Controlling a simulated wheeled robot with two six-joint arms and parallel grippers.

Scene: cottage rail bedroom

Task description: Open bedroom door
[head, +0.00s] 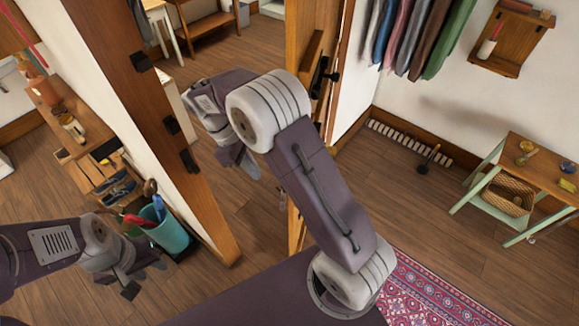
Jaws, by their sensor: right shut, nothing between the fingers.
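The wooden bedroom door (296,230) stands open, seen nearly edge-on at the right side of the doorway. Its dark handle (320,76) shows near the upper part, just right of my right arm. My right arm crosses in front of the door and hides much of it. My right gripper (244,162) is shut and empty in the doorway opening, left of the door and apart from the handle. My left gripper (146,279) is low at the left, empty with its fingers apart, in front of a teal bin.
A wooden post (150,110) with dark metal fittings bounds the doorway on the left. The teal bin (170,234) holds umbrellas beside a shoe shelf (112,178). At right are hanging clothes (410,35), a small table (540,170) and a red rug (430,293). Floor shows through the doorway.

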